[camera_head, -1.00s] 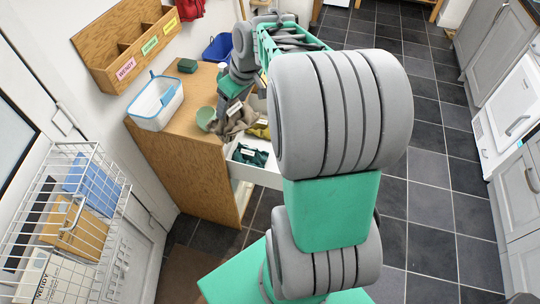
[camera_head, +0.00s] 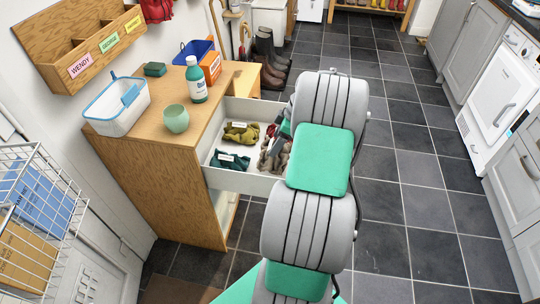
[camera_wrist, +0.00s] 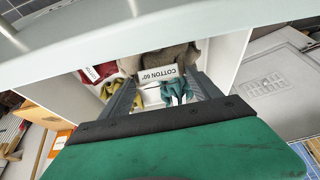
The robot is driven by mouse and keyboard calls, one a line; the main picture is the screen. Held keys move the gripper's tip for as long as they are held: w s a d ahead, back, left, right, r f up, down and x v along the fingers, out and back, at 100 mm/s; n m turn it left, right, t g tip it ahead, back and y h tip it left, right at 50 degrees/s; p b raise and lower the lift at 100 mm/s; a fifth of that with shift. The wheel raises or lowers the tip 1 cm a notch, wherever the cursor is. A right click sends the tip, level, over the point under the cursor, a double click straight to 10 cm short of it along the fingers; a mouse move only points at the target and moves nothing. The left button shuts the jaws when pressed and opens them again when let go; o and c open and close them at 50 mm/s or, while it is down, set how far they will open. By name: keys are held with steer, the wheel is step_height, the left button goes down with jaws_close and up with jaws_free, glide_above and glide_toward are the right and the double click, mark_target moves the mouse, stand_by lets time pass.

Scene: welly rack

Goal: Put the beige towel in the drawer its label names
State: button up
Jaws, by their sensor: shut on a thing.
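The beige towel (camera_head: 272,160) is at the right part of an open white drawer (camera_head: 240,184), beside other towels. In the wrist view the beige towel (camera_wrist: 178,56) bunches beyond my fingertips, with a white label reading "COTTON 60°" upside down. In the head view my arm hides most of the gripper. A teal towel (camera_head: 229,161) and an olive towel (camera_head: 241,133) lie in the same drawer. A red cloth (camera_wrist: 99,72) shows in the wrist view. I see no readable drawer label.
The wooden cabinet top (camera_head: 150,136) carries a white basket (camera_head: 117,106), a green cup (camera_head: 176,119), a bottle (camera_head: 196,82) and an orange box (camera_head: 211,68). Boots (camera_head: 266,50) stand behind. Tiled floor (camera_head: 415,190) at right is clear.

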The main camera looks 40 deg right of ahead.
step_height(320, 180, down, 6)
steer(key=shift+r, duration=0.2)
steer(key=shift+f, duration=0.15)
steer(key=shift+f+b, duration=0.15)
steer(key=shift+b, duration=0.25)
steer(key=o, duration=1.5)
steer(key=shift+o, duration=0.2)
